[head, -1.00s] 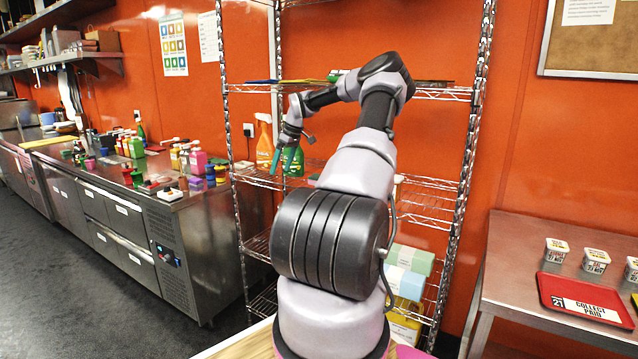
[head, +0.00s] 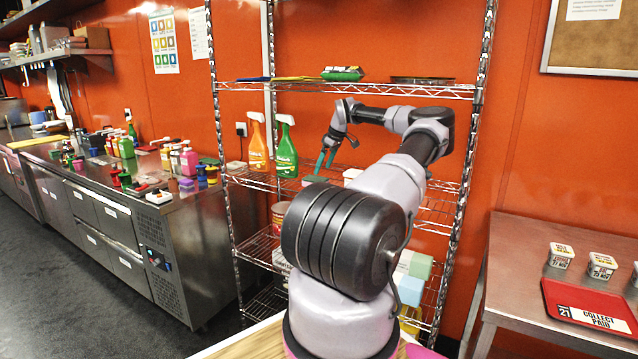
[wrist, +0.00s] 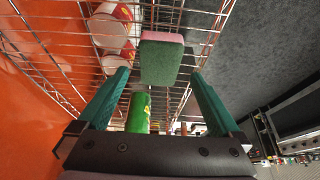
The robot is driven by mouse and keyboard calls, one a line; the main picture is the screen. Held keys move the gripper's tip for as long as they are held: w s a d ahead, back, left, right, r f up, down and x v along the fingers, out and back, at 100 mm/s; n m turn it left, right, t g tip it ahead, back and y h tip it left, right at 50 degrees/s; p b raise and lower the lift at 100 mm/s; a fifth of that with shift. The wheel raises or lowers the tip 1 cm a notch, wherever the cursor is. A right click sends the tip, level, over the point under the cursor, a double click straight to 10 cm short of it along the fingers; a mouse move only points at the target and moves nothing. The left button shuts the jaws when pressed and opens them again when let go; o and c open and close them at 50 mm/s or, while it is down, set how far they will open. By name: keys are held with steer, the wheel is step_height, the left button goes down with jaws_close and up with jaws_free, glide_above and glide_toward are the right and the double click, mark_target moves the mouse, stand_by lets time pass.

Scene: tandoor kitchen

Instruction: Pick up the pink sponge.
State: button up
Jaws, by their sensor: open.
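The pink sponge (wrist: 165,36) is in the wrist view, with a green scouring layer (wrist: 161,62) facing the camera. It lies on a wire shelf, ahead of and between the teal fingers of my gripper (wrist: 160,76). The fingers are apart, with a gap on each side of the sponge. In the head view my gripper (head: 325,161) hangs over the rack's middle shelf, to the right of the spray bottles.
A green spray bottle (head: 286,150) and an orange one (head: 258,145) stand left of my gripper. The upper shelf (head: 300,87) is above it. White and red tubs (wrist: 112,28) show through the wires in the wrist view. A steel counter (head: 165,215) stands left.

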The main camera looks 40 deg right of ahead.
mark_target(318, 179)
steer(key=x, duration=0.6)
steer(key=shift+f, duration=0.2)
steer(key=c, duration=1.1)
steer(key=shift+c, duration=0.3)
steer(key=shift+r, duration=0.2)
steer(key=shift+r, duration=0.6)
step_height(318, 179, up, 2)
steer(key=s+a, duration=0.3)
steer(key=a, duration=0.5)
steer(key=s+a, duration=0.3)
steer(key=a, duration=0.5)
steer(key=shift+s+a, duration=0.35)
steer(key=shift+s, duration=0.05)
